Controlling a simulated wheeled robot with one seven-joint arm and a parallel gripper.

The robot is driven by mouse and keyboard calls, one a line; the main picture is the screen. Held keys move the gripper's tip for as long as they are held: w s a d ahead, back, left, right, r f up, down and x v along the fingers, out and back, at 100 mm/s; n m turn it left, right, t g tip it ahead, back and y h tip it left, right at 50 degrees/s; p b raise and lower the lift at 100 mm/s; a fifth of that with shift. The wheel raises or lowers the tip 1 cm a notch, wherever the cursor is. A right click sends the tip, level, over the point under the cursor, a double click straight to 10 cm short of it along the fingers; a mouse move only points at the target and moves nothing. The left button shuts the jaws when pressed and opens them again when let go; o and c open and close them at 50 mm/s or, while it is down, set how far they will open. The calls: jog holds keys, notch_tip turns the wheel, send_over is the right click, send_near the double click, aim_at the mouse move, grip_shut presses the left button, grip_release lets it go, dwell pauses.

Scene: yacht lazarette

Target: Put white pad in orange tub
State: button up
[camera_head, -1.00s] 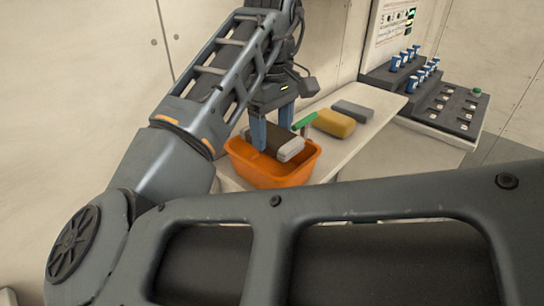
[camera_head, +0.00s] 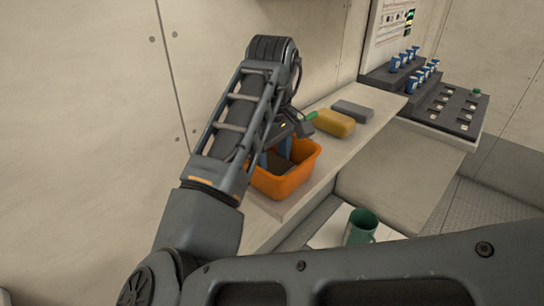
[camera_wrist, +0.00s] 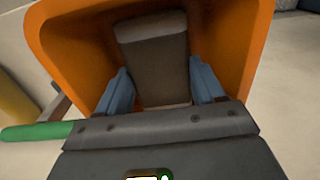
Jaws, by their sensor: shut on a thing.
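The pad (camera_head: 284,166) shows a dark brown face inside the orange tub (camera_head: 283,188). In the wrist view the pad (camera_wrist: 152,62) stands between my two blue fingers, with a thin pale edge at its near end. My gripper (camera_head: 274,158) reaches down into the tub and is shut on the pad; it also shows in the wrist view (camera_wrist: 158,80). The tub's orange walls (camera_wrist: 237,45) surround the pad and fingers. The pad's underside is hidden, so I cannot tell whether it touches the tub floor.
The tub stands on a pale bench (camera_head: 310,185). A green handle (camera_head: 311,116), a yellow sponge (camera_head: 334,122) and a grey block (camera_head: 352,110) lie behind it. A green mug (camera_head: 360,227) stands lower at the front. Racks with blue-topped pieces (camera_head: 410,65) are at the back right.

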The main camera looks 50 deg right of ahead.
aim_at(273, 163)
jog(key=o, duration=0.8)
jog(key=shift+r, duration=0.1)
notch_tip(273, 163, up, 12)
jog(key=shift+r+p, duration=0.1)
jog(key=shift+p, duration=0.55)
jog(key=shift+s, duration=0.1)
